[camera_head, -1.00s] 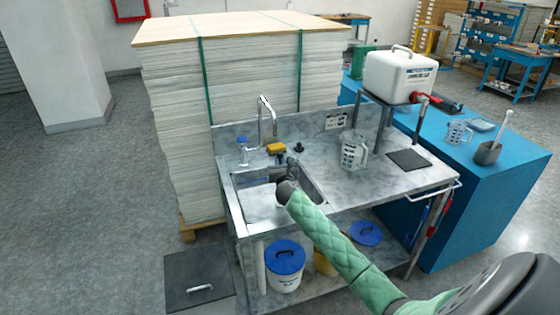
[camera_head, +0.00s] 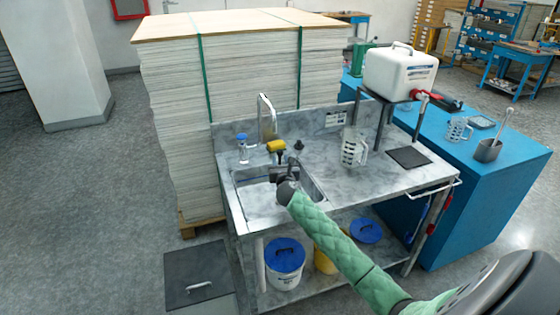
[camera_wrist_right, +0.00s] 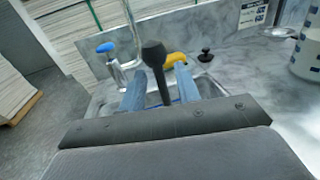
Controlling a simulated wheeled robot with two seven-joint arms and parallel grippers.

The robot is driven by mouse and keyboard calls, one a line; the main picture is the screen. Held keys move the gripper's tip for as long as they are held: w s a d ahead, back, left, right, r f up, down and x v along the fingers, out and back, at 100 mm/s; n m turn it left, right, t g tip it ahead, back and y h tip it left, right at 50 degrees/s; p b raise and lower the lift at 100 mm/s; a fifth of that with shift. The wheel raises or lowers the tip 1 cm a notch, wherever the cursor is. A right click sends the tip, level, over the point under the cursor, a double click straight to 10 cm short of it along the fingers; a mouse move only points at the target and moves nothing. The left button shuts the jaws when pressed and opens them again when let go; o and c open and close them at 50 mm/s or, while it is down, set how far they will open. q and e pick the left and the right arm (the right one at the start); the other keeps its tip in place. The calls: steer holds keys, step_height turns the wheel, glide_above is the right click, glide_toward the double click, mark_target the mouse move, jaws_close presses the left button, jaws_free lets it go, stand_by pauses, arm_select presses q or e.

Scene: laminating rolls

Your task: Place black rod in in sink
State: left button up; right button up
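The sink (camera_head: 240,193) is a metal basin set in the left part of the marble-look counter. My right gripper (camera_head: 284,172) is over its back right part, and its fingers also show in the wrist view (camera_wrist_right: 160,88). The black rod (camera_wrist_right: 154,58), with a thick rounded head, stands between the two fingers in the wrist view. Gaps show on both sides of it, so the fingers look open around it. Its lower end is hidden by the gripper, and I cannot tell whether it touches the basin. My left gripper is not in view.
A faucet (camera_head: 268,122), a blue-topped bottle (camera_head: 242,148), a yellow object (camera_head: 276,146) and a black plug-like piece (camera_head: 299,146) stand behind the sink. A clear jug (camera_head: 353,152) and black mat (camera_head: 408,157) are to the right. Stacked sheets (camera_head: 180,120) rise behind.

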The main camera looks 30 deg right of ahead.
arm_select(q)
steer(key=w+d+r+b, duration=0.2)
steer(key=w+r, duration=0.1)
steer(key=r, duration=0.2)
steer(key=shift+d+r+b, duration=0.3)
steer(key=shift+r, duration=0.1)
arm_select(e)
steer(key=v, duration=1)
steer(key=shift+s, duration=0.2)
steer(key=shift+a, duration=0.15)
